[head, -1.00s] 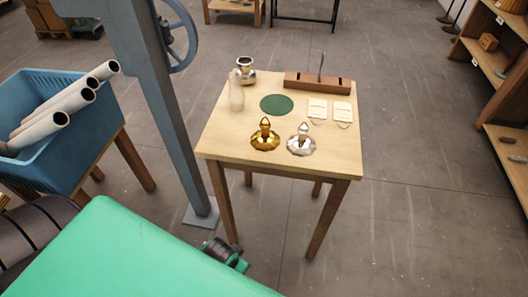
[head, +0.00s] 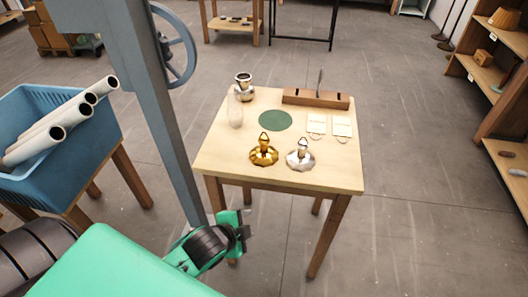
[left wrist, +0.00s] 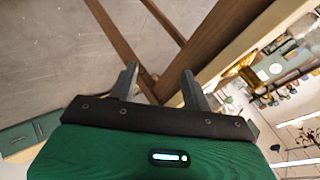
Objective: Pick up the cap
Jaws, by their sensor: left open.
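Two scalloped, cap-like metal pieces with a knob and loop on top stand near the table's front edge: a gold one (head: 263,151) and a silver one (head: 300,155). I cannot tell which is the task's cap. My left gripper (head: 243,232) is in front of the table's front left corner, below the top and apart from both pieces. Its two dark fingers, seen in the left wrist view (left wrist: 159,80), are spread and empty, with a table leg beyond them. My right gripper is not in view.
The wooden table (head: 225,165) also holds a silver vase-like pot (head: 244,87), a pale translucent bottle (head: 235,112), a green disc (head: 275,120), two cards (head: 316,124) and a brown wooden block (head: 315,99). A grey post (head: 165,120) stands left of the table, near a blue crate (head: 75,150).

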